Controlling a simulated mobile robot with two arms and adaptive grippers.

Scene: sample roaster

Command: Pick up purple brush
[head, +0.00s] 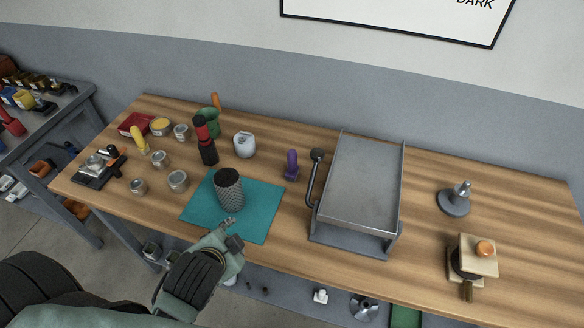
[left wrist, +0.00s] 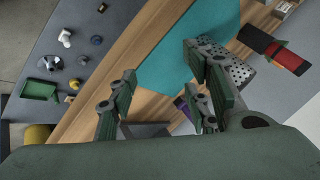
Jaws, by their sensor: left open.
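The purple brush (head: 291,165) stands on the wooden table between the teal mat and the grey metal tray. In the left wrist view a small part of something purple (left wrist: 181,103) shows between my fingers, partly hidden. My left gripper (head: 231,228) is over the front part of the teal mat, to the left of and nearer than the brush. Its two fingers (left wrist: 160,70) are apart with nothing between them in the left wrist view. My right gripper is in neither view.
A perforated metal cylinder (head: 228,190) stands on the teal mat (head: 262,205), close beyond my left gripper. A black and red grinder (head: 206,143) and a white jar (head: 244,145) stand behind the mat. The grey tray (head: 366,180) with a ball-ended lever (head: 314,180) is right of the brush.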

